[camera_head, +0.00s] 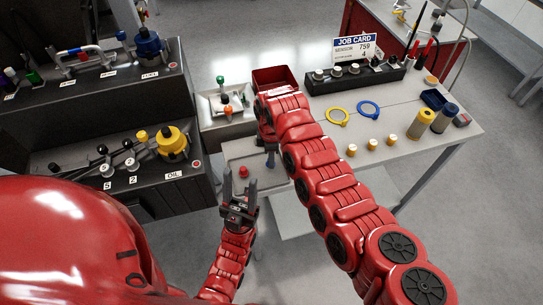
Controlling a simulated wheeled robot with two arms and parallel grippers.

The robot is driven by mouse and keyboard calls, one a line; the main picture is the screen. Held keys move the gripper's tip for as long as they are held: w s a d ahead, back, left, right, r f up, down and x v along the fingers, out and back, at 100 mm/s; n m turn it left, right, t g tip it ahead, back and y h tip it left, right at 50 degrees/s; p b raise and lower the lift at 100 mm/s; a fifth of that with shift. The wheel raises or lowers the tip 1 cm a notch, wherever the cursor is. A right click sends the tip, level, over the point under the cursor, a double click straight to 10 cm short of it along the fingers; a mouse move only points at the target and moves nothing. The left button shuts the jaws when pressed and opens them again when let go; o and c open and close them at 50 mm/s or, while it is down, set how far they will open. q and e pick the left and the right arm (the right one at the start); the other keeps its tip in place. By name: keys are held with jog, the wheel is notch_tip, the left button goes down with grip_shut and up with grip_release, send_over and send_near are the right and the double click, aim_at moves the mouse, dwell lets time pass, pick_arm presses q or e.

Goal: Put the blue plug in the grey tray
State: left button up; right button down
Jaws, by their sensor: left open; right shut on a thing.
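The grey tray (234,153) lies at the left end of the workbench, left of my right arm. A small red plug (244,172) sits in it. My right gripper (270,148) points down over the right part of the tray and is mostly hidden by its own arm. It is shut on the blue plug (270,161), which shows dark blue just below it. I cannot tell whether the plug touches the tray floor. My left gripper (239,184) is open and empty, with its fingers around the tray's near edge, close to the red plug.
A white bin (207,106) with small parts and a red bin (272,77) stand behind the tray. Blue and yellow rings (368,108), yellow caps (391,139) and a yellow bottle (420,124) stand right of my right arm. A dark stepped rack (150,192) is at left.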

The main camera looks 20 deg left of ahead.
jog(key=shift+s+f, duration=0.1)
jog(key=shift+f, duration=0.4)
jog(key=c, duration=0.8)
grip_release()
jog(key=shift+f, duration=0.1)
jog(key=shift+o, duration=0.2)
